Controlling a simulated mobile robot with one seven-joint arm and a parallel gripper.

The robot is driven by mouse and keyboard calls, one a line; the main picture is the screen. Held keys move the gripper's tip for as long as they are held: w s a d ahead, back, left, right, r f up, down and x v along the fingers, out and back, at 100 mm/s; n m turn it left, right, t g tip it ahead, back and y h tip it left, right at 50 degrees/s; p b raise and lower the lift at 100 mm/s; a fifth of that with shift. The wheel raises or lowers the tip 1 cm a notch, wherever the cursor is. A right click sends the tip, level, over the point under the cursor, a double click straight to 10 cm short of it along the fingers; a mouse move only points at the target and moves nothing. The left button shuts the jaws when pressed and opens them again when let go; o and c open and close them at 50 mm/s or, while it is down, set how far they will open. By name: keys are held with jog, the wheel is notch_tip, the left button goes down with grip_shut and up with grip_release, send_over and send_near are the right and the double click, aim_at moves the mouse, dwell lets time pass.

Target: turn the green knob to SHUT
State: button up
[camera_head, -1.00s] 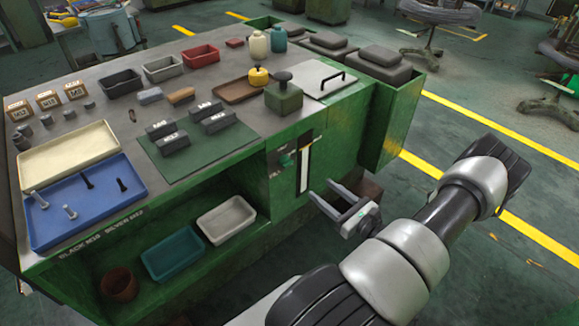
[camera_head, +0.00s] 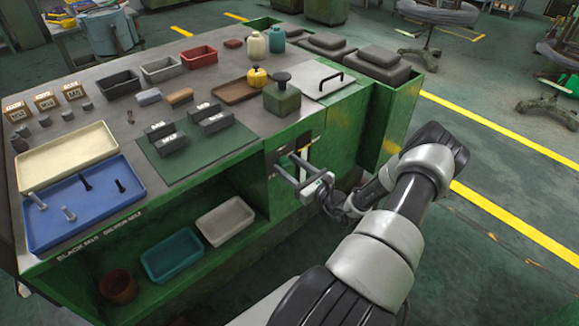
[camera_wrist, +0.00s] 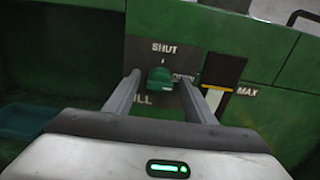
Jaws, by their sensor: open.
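The green knob (camera_wrist: 160,78) sits on a dark panel on the green cabinet front in the wrist view. The word SHUT is above it, OPEN is partly hidden to its right, and FILL is partly covered at lower left. I cannot tell clearly which word the knob points at. My gripper (camera_wrist: 159,80) is open, with one finger on each side of the knob; whether they touch it is unclear. In the head view my gripper (camera_head: 283,163) is at the panel, and its fingers hide most of the knob.
A pale gauge strip (camera_wrist: 215,98) marked MAX is right of the panel. The bench top (camera_head: 230,150) above holds trays, dark blocks and a green box with a knob (camera_head: 283,97). An open shelf with a teal tray (camera_head: 172,255) and a white tray (camera_head: 225,220) lies left.

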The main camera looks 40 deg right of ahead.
jog(key=c, duration=1)
jog(key=shift+c, duration=0.2)
jog(key=shift+n, duration=0.4)
jog(key=n, duration=0.2)
jog(key=shift+a+n, duration=0.1)
jog(key=shift+n, duration=0.3)
jog(key=n+b, duration=0.1)
jog(key=n, duration=0.3)
jog(key=shift+a+f+n, duration=0.1)
jog(key=shift+f+n, duration=0.05)
jog(key=shift+n, duration=0.15)
jog(key=shift+f+n+b, duration=0.1)
jog(key=shift+n+b, duration=1.1)
jog(key=shift+n, duration=3.3)
jog(key=shift+s, duration=0.1)
